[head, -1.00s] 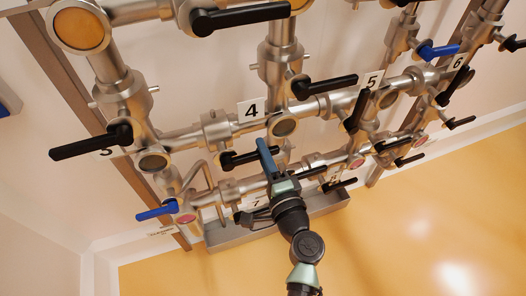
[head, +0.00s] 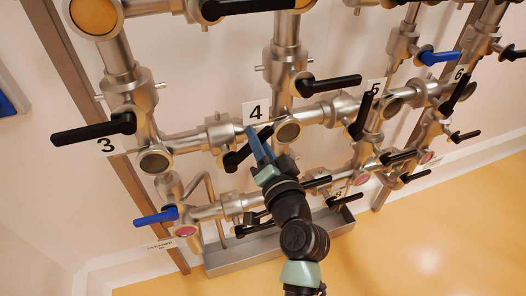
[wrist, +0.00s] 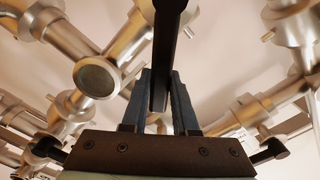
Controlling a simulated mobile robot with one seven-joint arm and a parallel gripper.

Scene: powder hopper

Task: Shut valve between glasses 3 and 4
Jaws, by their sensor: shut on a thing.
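The sight glass beside label 3 (head: 154,161) and the sight glass beside label 4 (head: 288,130) sit on a steel pipe (head: 185,141). Between them, a valve's black handle (head: 238,159) slants up to the right. My gripper (head: 256,143) has its blue fingers at this handle. In the wrist view the handle (wrist: 160,60) runs between the two fingers (wrist: 158,98), which are shut around it. The fingers and wrist partly cover the valve in the head view.
Black handles stand close by near glass 3 (head: 95,130) and right of label 4 (head: 330,84). A blue handle (head: 156,217) is at lower left. A grey trough (head: 225,258) runs below the pipes. Open floor (head: 430,220) lies at lower right.

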